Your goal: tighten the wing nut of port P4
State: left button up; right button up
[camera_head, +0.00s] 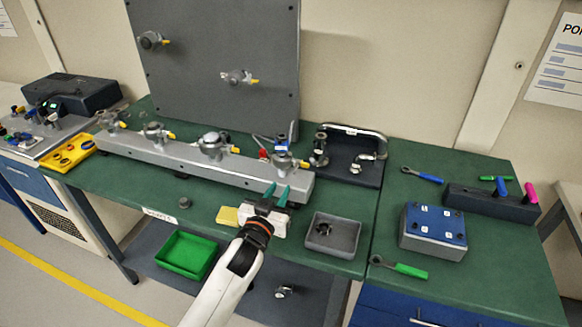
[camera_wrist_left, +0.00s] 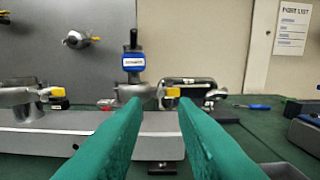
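A grey rail (camera_head: 200,161) carries several metal port fittings with yellow-tipped parts; I cannot read any port number. The rightmost fitting (camera_head: 283,160) has a blue tag (camera_head: 281,147) above it; the tag also shows in the left wrist view (camera_wrist_left: 134,61). My left gripper (camera_head: 277,193), with green fingers, is in front of this fitting, near the rail's right end. In the left wrist view its fingers (camera_wrist_left: 158,104) are open with nothing between them. A yellow part (camera_wrist_left: 172,92) shows beyond the gap, and the left finger hides part of the fitting. My right gripper is not in view.
A grey panel (camera_head: 215,50) with two more fittings stands behind the rail. A grey bin (camera_head: 333,236) and a yellow block (camera_head: 227,216) flank the gripper. A blue-topped box (camera_head: 434,231), a green-handled tool (camera_head: 399,266) and a tool rack (camera_head: 490,204) are at right.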

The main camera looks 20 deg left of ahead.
aim_at(295, 167)
pick_arm(q)
jog(key=w+p, duration=0.1)
jog(key=w, duration=0.9)
jog(key=shift+d, duration=0.2)
grip_shut()
